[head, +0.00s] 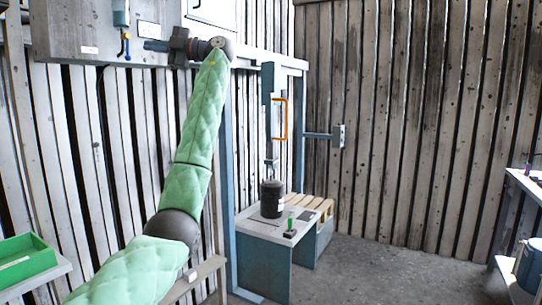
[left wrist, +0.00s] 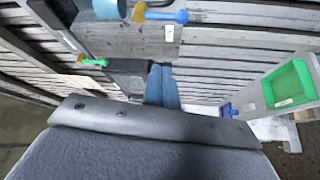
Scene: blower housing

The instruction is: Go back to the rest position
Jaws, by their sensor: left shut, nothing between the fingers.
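My left arm, in a green padded sleeve, reaches up from the bottom of the head view. My left gripper (head: 150,45) is at its upper end, pointing left in front of the grey wall cabinet (head: 70,30). Its bluish fingers (left wrist: 162,86) show together in the left wrist view, with nothing between them. A blue handle with a yellow end (head: 124,48) hangs at the cabinet just left of the fingertips. I cannot tell whether they touch. My right gripper is not in view.
A green tray (head: 24,258) lies on a bench at lower left. A dark cylinder (head: 272,199) stands on a grey press table (head: 262,227), under a blue column with an orange handle (head: 283,119). A workbench (head: 525,185) is at far right. The middle floor is clear.

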